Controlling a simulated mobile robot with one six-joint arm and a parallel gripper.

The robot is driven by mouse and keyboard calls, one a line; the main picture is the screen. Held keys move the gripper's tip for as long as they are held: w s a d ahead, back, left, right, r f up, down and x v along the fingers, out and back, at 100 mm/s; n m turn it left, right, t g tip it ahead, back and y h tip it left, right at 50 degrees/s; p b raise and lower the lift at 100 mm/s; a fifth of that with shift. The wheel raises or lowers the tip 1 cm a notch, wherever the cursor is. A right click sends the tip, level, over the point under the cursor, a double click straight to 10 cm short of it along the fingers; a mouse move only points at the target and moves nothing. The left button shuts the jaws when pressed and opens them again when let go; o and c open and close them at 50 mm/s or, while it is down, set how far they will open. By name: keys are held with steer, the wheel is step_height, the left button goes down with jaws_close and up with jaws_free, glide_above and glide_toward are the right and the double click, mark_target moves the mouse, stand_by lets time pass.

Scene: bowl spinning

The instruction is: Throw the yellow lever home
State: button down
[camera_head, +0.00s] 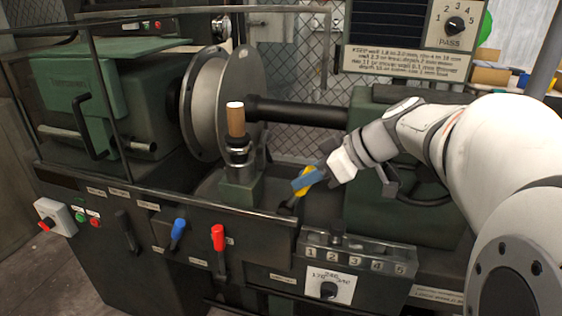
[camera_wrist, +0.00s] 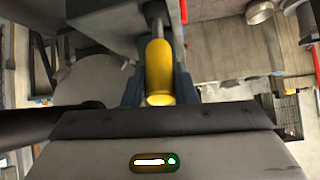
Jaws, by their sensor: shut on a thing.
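The yellow lever (camera_head: 303,180) stands at the middle of the green spinning machine, tilted, its dark shaft running down to the machine's front ledge. My gripper (camera_head: 311,181) is shut on its yellow handle, with blue fingers on either side. In the wrist view, the yellow handle (camera_wrist: 160,70) lies lengthwise between the two fingers of my gripper (camera_wrist: 160,90), and its grey shaft runs away toward the top. The fingers cover part of the handle in the head view.
A tool post with a wooden-handled piece (camera_head: 236,120) stands left of the lever, before a large metal disc (camera_head: 208,100). A blue lever (camera_head: 178,232) and a red lever (camera_head: 218,238) are on the front panel. A numbered block (camera_head: 357,258) sits below right.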

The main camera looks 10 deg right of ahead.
steer(key=shift+d+f, duration=0.15)
steer(key=c, duration=1.4)
jaws_free()
steer(key=shift+w+d, duration=0.1)
steer(key=shift+o, duration=1.2)
steer(key=p+v, duration=0.1)
steer(key=v, duration=0.6)
steer(key=shift+s+d+r+p, duration=0.2)
steer(key=shift+r+p, duration=0.05)
steer(key=shift+p, duration=0.05)
